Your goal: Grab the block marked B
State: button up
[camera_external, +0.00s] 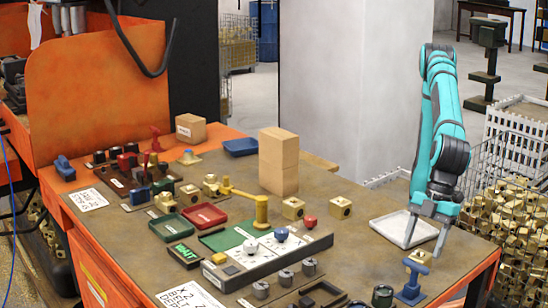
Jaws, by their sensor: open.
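No letter B is legible on any block from here, so I cannot tell which block is marked B. Two brass-coloured cubes with dark round holes stand right of the table's middle: a left cube (293,208) and a right cube (340,208). My gripper (424,249) is open and points down at the table's right side, by the white tray. Nothing shows between its fingers.
The white tray (378,229) lies just left of my gripper. A blue stand with a brass piece (413,281) is close below it. A yellow post with an arm (260,211), red (203,216) and green trays, and a long fixture (265,262) with knobs crowd the middle and front.

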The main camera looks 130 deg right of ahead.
aim_at(421, 257)
jog(key=shift+a+x, duration=0.1)
jog(key=shift+x, duration=0.9)
jog(key=shift+a+x, duration=0.15)
jog(key=shift+x, duration=0.8)
jog(key=shift+s, duration=0.1)
grip_shut()
